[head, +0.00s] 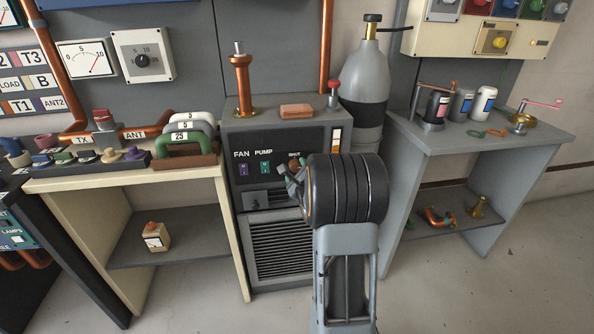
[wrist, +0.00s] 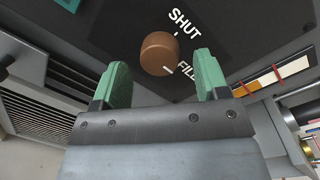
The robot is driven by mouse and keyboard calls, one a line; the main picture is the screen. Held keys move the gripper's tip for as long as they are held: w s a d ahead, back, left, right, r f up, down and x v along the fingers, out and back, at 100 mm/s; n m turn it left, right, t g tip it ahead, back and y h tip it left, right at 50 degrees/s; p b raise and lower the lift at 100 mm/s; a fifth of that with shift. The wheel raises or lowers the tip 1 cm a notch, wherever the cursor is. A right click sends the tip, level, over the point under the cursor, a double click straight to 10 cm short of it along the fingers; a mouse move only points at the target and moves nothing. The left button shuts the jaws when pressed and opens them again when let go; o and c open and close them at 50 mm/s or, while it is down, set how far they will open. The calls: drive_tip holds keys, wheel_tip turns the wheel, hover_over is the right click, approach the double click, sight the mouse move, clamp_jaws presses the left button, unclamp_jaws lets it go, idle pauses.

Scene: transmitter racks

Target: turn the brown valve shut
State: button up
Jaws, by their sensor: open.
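The brown valve is a round knob (wrist: 160,52) on a dark panel in the wrist view, between the words SHUT and FILL. A white mark shows at its edge by FILL, and another short white mark lies on the SHUT side. My gripper (wrist: 161,75) is open, with its green fingers on either side of the knob in the picture. The knob sits just beyond the fingertips, and no contact shows. In the head view my gripper (head: 292,178) is at the front of the grey cabinet, and my wrist and fingers hide most of the knob.
The grey cabinet (head: 243,212) carries FAN and PUMP switches and a lower grille (head: 280,247). A copper post (head: 241,85) and a red-topped lever (head: 334,92) stand on top. A grey cylinder (head: 364,75) is behind. Benches stand left and right, with open floor in front.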

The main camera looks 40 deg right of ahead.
drive_tip(key=shift+x, duration=0.85)
drive_tip(key=shift+c, duration=0.3)
drive_tip(key=c, duration=0.9)
drive_tip(key=shift+o, duration=0.2)
